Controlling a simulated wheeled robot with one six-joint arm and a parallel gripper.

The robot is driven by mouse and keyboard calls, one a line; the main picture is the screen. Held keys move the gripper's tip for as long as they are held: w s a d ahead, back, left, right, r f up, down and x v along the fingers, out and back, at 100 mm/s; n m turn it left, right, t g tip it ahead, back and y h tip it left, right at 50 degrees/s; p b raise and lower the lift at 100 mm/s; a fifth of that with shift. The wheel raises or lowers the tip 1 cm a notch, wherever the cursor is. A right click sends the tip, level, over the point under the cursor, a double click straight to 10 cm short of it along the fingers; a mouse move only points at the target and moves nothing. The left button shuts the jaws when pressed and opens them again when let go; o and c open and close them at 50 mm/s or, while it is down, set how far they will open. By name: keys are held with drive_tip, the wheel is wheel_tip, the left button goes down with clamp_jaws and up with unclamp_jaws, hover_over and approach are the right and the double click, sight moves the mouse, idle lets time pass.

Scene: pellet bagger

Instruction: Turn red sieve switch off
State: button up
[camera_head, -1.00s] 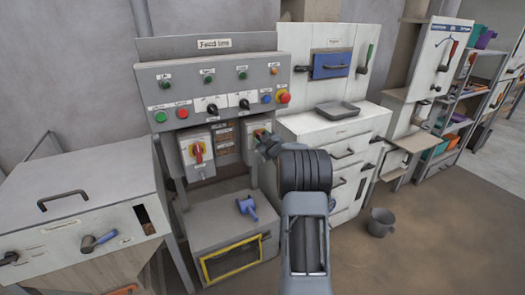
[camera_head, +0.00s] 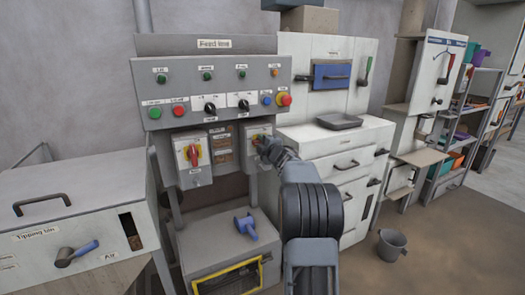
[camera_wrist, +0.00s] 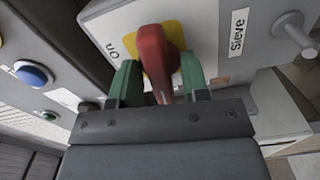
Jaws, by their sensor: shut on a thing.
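The red sieve switch (camera_wrist: 152,52) has a red handle on a yellow plate, on a pale box (camera_wrist: 205,30) labelled "Sieve" in the wrist view. "On" is printed to the left of the handle. My gripper (camera_wrist: 160,80) has green fingertips on both sides of the red handle and is shut on it. In the head view my gripper (camera_head: 264,145) reaches the right-hand switch box (camera_head: 251,131) below the panel and mostly hides the handle. The sieve handle's exact angle is hard to tell.
The button panel (camera_head: 215,92) is just above. A blue-handled valve (camera_head: 245,226) stands below. A cabinet (camera_head: 335,150) with drawers is close on the right.

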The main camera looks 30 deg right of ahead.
drive_tip(key=shift+n+b, duration=0.4)
drive_tip(key=shift+n, duration=0.3)
drive_tip(key=o, duration=0.5)
drive_tip(key=shift+o, duration=0.2)
drive_tip(key=s+a+b, duration=0.1)
drive_tip(key=s+a, duration=0.1)
drive_tip(key=s, duration=1.1)
drive_tip(key=shift+s, duration=0.3)
